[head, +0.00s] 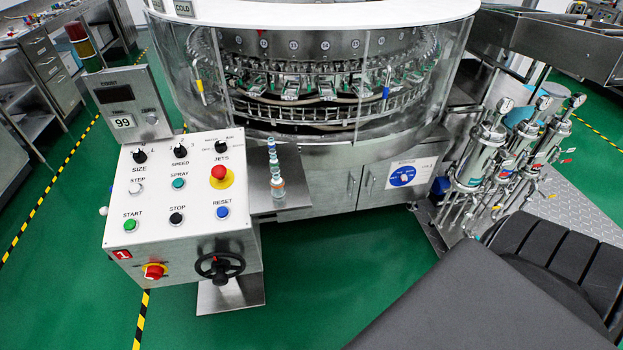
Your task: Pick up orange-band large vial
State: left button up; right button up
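A row of several small vials stands on a narrow metal shelf (292,183), just right of the control panel. The nearest vial (278,191) is at the front of the row and shows an orange band and a pale body. The vials behind it are partly hidden by one another, with blue-green and white parts showing. They look upright. Neither my left nor my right gripper is in view, and nothing touches the vials.
The white control panel (180,205) with buttons and a black handwheel (219,266) stands left of the shelf. The round washer (315,85) with its clear guard rises behind it. Steel cylinders (480,155) stand at right. Green floor (330,270) is open in front of the shelf.

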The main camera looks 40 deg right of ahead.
aim_at(278, 184)
jog(key=z, duration=1.05)
jog(key=i, duration=0.2)
jog(key=z, duration=2.3)
jog(key=i, duration=2.1)
jog(key=u, duration=3.05)
